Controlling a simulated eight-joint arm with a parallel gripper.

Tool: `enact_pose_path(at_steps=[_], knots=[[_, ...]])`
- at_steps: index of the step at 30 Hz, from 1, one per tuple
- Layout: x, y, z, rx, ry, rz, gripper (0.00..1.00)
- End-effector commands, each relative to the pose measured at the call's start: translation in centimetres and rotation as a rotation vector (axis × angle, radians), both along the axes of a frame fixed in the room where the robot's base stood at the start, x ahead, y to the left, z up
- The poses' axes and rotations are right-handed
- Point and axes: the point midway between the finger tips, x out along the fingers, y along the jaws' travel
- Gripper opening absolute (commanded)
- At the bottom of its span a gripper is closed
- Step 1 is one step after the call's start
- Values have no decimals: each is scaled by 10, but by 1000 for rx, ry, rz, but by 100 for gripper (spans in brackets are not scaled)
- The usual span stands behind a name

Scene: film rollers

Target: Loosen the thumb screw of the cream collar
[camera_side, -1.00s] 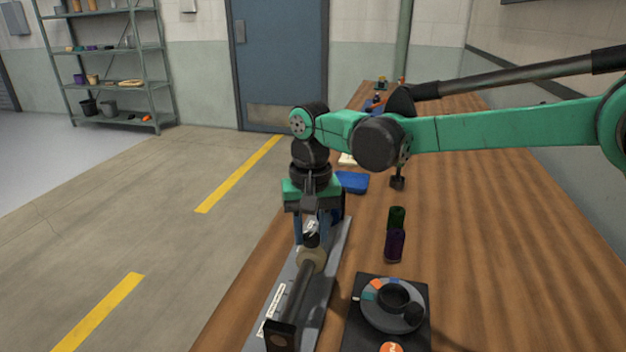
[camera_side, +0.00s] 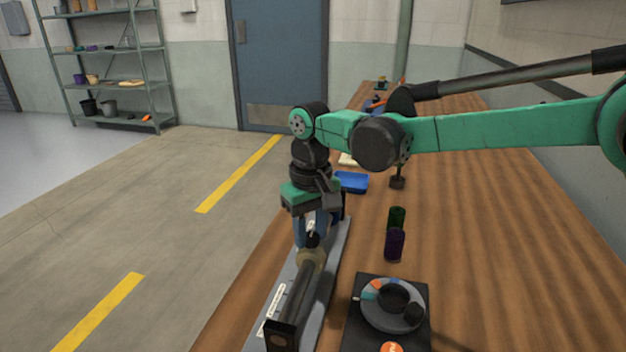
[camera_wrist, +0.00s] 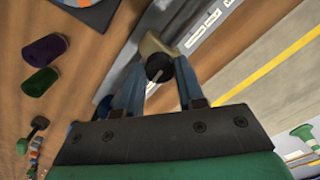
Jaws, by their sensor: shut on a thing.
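The cream collar (camera_side: 312,257) sits around a dark shaft (camera_side: 292,296) above a grey rail on the bench; it also shows in the wrist view (camera_wrist: 149,46). Its thumb screw has a round black head (camera_wrist: 159,69) with a pale line on it, facing up toward the wrist camera. My gripper (camera_wrist: 159,76) points down over the collar, with one blue finger on each side of the screw head, shut on it. In the side view the fingers (camera_side: 312,236) partly hide the screw.
A dark base with a round grey dial (camera_side: 376,318) lies nearer. A blue tray (camera_side: 351,182) lies behind. The bench's right side is clear.

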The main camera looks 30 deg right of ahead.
Motion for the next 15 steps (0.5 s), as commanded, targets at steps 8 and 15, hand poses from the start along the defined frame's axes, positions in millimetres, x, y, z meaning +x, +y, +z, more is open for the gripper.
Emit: enact_pose_path(at_steps=[8,15], knots=[[0,-1,0,-2,1,-2,53],[0,0,0,-1,0,-2,65]])
